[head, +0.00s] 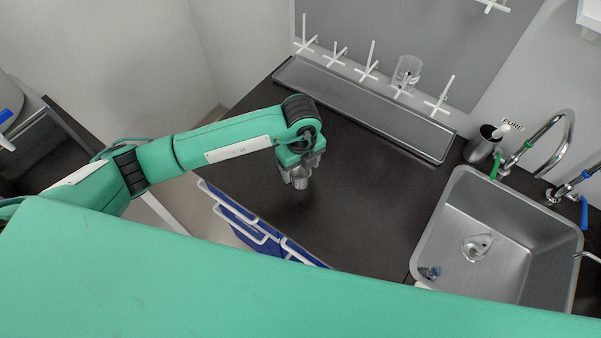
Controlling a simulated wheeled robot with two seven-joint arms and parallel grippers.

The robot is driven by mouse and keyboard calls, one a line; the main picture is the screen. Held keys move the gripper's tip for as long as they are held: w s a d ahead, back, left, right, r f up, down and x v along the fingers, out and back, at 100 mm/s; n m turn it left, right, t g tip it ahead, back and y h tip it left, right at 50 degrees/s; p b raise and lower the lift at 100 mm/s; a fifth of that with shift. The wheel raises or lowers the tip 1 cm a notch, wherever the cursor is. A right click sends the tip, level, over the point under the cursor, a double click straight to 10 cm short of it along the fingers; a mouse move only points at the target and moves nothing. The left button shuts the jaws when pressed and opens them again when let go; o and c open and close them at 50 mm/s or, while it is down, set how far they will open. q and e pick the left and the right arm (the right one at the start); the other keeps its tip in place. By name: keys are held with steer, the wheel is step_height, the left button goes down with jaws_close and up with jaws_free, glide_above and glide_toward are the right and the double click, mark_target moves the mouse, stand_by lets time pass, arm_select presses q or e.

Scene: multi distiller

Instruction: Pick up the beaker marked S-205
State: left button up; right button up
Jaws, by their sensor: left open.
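A clear glass beaker (407,72) hangs on a white peg of the drying rack at the back wall. Another clear glass vessel (478,247) lies in the sink. No marking S-205 can be read on either one. My left gripper (300,180) is open and empty, pointing down over the dark counter, well to the left of and nearer than the hanging beaker. My right gripper is not in view.
The steel sink (440,232) is at the right, with curved taps (560,128) behind it. A metal drip tray (365,106) runs below the white pegs. A dark metal cup (481,146) stands beside the sink. The middle of the counter (370,190) is clear.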

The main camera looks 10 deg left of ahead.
mark_target(301, 174)
arm_select(q)
step_height(301, 174, down, 2)
steer(key=shift+a+f+p, duration=0.1)
steer(key=shift+p, duration=0.25)
steer(key=shift+f, duration=0.5)
steer(key=c, duration=1)
steer(key=shift+c, duration=0.3)
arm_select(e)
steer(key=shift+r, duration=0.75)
arm_select(q)
steer(key=shift+r, duration=0.15)
